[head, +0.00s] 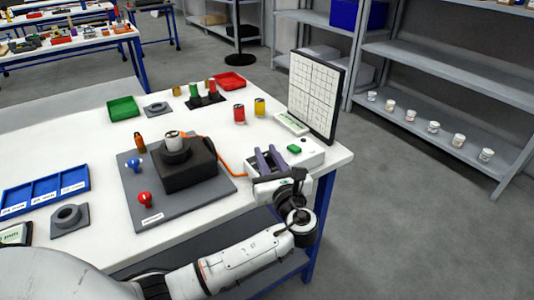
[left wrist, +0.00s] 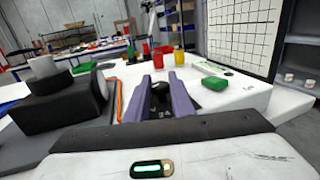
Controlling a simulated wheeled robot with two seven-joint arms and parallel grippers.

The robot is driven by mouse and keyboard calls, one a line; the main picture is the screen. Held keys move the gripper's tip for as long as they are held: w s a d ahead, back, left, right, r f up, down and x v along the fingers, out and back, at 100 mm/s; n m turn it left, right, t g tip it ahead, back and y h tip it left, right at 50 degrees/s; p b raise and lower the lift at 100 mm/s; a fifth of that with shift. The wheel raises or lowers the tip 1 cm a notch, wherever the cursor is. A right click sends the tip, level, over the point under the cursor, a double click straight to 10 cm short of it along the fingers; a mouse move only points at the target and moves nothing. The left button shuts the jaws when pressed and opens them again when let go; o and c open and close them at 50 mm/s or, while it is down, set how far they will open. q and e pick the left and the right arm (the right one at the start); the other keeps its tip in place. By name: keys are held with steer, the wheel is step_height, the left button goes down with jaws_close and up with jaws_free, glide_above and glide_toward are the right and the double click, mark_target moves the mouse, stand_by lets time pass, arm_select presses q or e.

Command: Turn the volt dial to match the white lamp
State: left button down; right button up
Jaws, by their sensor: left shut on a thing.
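The white box (head: 310,152) stands at the right end of the table, with a green block-shaped part (head: 293,149) on top. It also shows in the left wrist view (left wrist: 238,95). My left gripper (head: 269,158) is over the left part of this box, its two purple fingers pointing away from me. In the left wrist view the fingers (left wrist: 160,100) are shut on a black dial (left wrist: 159,88), which shows between them. The dial's marks are hidden, and I cannot make out a white lamp. My right gripper is not in view.
A dark block (head: 188,168) with a metal cylinder sits on a grey plate, left of the box. An orange cable (head: 223,158) runs between them. A gridded panel (head: 315,95) stands behind the box. Red and yellow cylinders (head: 239,114) stand beyond. Table space in front is clear.

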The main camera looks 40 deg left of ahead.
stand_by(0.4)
arm_select(q)
steer(key=c, duration=1.6)
jaws_free()
steer(key=shift+o, duration=0.2)
steer(key=v, duration=1)
steer(key=shift+d, duration=0.15)
